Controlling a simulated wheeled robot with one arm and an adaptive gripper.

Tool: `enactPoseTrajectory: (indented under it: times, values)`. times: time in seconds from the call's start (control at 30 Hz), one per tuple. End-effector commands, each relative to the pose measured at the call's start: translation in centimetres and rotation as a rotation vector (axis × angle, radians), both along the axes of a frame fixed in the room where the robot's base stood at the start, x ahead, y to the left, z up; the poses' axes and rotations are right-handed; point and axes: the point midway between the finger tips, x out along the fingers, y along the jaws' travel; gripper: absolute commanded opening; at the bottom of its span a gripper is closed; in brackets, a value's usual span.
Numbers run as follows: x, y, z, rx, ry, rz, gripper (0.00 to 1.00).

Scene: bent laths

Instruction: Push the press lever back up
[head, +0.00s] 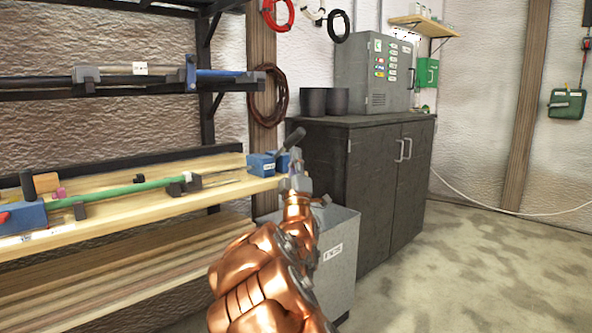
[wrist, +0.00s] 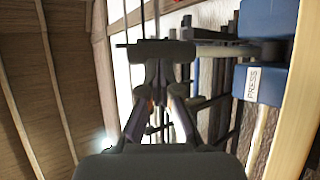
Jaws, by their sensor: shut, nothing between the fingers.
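The press is a blue block (head: 262,165) at the right end of the wooden bench in the head view. In the wrist view its blue body (wrist: 272,50) carries a white PRESS label. Its lever (head: 290,140) slants up and to the right with a thick dark grip. In the wrist view the lever's grip (wrist: 165,52) lies across the picture just beyond my fingertips. My gripper (wrist: 160,72) is shut and empty, with its fingertips at or very near the grip. Contact cannot be told. In the head view my gripper (head: 296,168) is small and beside the press, overlapping part of it.
A second blue block (head: 22,215) with a dark lever holds a green lath (head: 125,190) on the bench. A grey bin (head: 338,255) stands below my arm, beside a dark cabinet (head: 375,190). Upper shelves hold more laths. The floor at right is clear.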

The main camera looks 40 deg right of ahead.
Motion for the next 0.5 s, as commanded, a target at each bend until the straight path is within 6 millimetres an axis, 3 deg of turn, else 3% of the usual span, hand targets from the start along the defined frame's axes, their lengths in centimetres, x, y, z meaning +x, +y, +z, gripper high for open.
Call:
enactPoseTrajectory:
  times: [0.5]
  values:
    - [1.0, -0.8, 1.3, 0.0, 0.001, 0.0, 0.0]
